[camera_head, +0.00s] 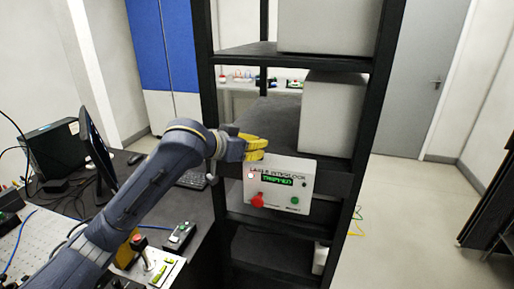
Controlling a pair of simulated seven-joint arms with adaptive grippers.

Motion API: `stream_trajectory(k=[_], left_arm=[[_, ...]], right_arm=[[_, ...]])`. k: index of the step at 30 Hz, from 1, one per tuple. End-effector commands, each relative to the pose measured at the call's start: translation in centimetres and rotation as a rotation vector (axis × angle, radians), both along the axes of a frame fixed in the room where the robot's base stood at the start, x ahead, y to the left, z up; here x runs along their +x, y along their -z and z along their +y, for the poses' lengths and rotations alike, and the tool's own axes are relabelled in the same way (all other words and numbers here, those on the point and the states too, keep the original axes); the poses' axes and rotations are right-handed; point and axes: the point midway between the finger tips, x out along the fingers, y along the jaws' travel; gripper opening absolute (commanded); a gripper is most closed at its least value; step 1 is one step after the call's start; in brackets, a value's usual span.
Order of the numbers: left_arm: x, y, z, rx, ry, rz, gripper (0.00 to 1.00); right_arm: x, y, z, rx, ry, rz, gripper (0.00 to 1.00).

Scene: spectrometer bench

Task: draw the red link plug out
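The red link plug (257,200) appears as a red knob-like piece at the lower left of the white laser interlock box (280,212). It is seated at the box's front face. My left gripper (262,149), with yellow fingers, is just above the box's top left edge, above the plug and apart from it. The fingers are seen close together, and whether there is a gap between them is unclear. Nothing is visibly held. My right gripper is not in view.
The box has a lit green display (278,180) and a green button (294,200). It sits at the front of a black rack (205,60) whose posts stand on both sides. A monitor (97,150) and keyboard (190,180) are on the desk at left. Open floor lies at right.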

Motion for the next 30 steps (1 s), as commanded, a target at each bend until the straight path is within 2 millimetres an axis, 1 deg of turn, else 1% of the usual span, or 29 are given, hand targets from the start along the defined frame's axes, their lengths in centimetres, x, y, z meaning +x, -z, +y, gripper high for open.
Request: stream_trajectory(k=[21, 30], left_arm=[[0.0, -2.5, -0.1, -0.001, 0.0, -0.001, 0.0], [0.0, -2.7, -0.1, -0.001, 0.001, 0.0, 0.0]], right_arm=[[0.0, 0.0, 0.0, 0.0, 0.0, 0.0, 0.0], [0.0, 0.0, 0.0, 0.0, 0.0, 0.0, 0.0]])
